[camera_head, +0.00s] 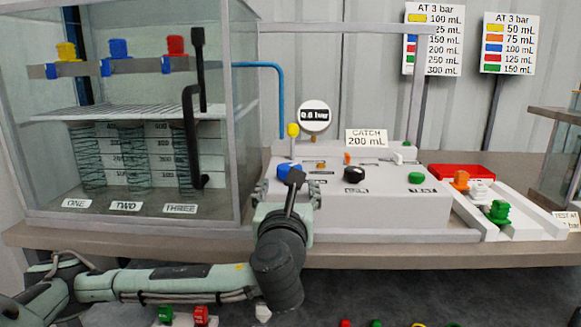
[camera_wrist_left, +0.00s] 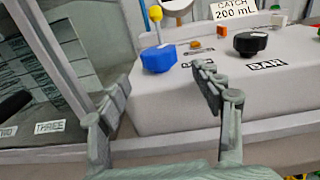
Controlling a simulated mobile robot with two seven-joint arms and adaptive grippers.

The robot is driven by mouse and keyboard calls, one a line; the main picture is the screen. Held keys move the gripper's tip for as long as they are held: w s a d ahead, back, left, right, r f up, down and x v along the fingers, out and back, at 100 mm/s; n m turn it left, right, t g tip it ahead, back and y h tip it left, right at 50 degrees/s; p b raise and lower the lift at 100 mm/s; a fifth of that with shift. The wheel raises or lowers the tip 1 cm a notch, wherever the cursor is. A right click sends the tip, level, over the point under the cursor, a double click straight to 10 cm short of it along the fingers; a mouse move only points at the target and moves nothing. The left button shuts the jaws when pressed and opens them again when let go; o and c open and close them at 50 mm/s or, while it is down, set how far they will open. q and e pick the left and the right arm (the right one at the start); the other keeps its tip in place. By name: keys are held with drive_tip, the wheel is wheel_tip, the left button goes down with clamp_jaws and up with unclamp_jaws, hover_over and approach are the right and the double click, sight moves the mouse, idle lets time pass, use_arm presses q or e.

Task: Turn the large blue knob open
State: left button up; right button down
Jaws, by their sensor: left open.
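The large blue knob (camera_head: 286,170) sits on the sloped top of the light grey control box (camera_head: 400,212), at its left end. In the wrist view the knob (camera_wrist_left: 158,58) is faceted and stands beyond my fingers, with the box (camera_wrist_left: 180,102) below it. My left gripper (camera_head: 288,192) is in front of the box's left end and partly overlaps the knob in the head view. In the wrist view my left gripper (camera_wrist_left: 165,92) is open, its fingers spread wide and empty, apart from the knob. My right gripper is not in view.
A black knob (camera_head: 354,174) and a green knob (camera_head: 416,178) sit further right on the box. A yellow-topped post (camera_head: 293,130) and a round gauge (camera_head: 314,115) rise behind. A glass cabinet (camera_head: 215,120) with a black handle stands close on the left. A white tray (camera_head: 515,222) holds coloured fittings at right.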

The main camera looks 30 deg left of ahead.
sight(282, 169)
use_arm(q)
drive_tip(key=shift+w+a, duration=0.2)
drive_tip(key=x, duration=0.5)
drive_tip(key=shift+w+a+r, duration=0.1)
drive_tip(key=shift+w+a, duration=0.05)
drive_tip(key=shift+w, duration=0.1)
drive_tip(key=shift+w+a+p, duration=0.3)
drive_tip(key=shift+w+a, duration=0.05)
drive_tip(key=shift+w, duration=0.3)
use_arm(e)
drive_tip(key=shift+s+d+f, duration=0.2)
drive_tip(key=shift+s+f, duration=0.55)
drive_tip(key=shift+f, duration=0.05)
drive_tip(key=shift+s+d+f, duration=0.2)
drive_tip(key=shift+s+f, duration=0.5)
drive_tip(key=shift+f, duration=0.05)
use_arm(q)
drive_tip(key=c, duration=1.1)
drive_tip(key=shift+c, duration=0.5)
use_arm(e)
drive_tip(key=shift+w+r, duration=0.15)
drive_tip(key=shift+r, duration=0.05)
